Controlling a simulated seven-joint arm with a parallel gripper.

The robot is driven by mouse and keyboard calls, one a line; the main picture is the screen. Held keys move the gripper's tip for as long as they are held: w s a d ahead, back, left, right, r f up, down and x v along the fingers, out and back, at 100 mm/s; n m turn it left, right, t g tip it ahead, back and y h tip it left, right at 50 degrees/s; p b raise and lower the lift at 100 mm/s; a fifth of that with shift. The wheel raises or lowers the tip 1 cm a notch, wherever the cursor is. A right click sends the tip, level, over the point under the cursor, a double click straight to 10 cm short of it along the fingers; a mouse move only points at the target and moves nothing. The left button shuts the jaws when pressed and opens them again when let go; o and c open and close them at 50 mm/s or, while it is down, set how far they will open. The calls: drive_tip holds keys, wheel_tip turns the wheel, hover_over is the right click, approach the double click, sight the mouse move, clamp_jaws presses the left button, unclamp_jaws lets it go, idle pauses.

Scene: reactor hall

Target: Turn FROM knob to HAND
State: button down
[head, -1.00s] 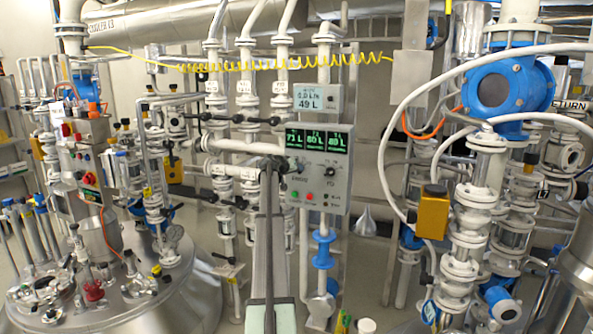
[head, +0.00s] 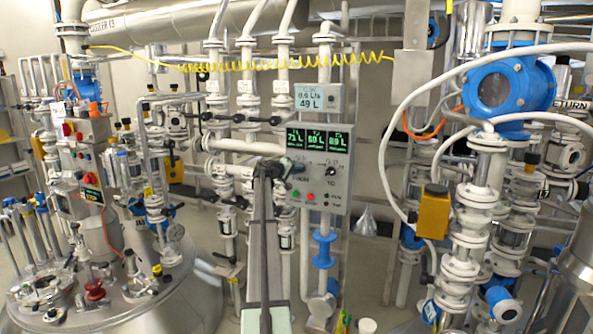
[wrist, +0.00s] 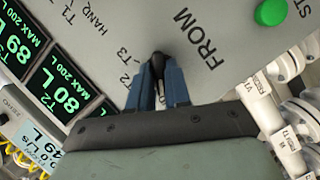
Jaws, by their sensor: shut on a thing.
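The control panel (head: 340,198) is a grey box with a green-lit display and knobs. My gripper (head: 274,165) is at its left edge in the head view, where the arm hides the FROM knob. In the wrist view my gripper (wrist: 160,82) has its two blue fingers shut on the black FROM knob (wrist: 157,60). The word FROM is printed to the right of it. T2 and T3 are printed to its left, and HAND is farther off at upper left. The knob's pointer direction is hard to tell between the fingers.
The TO knob (head: 331,171) sits right of my gripper, with a red button (head: 310,196) and a green button (head: 297,195) below. A flow display (head: 313,98) is above. White pipes (head: 230,150) stand close at left.

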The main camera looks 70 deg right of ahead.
drive_tip(key=shift+f, duration=0.1)
idle(0.3)
drive_tip(key=c, duration=1.2)
unclamp_jaws()
drive_tip(key=shift+o, duration=0.2)
drive_tip(key=v, duration=1.4)
drive_tip(key=shift+s, duration=0.1)
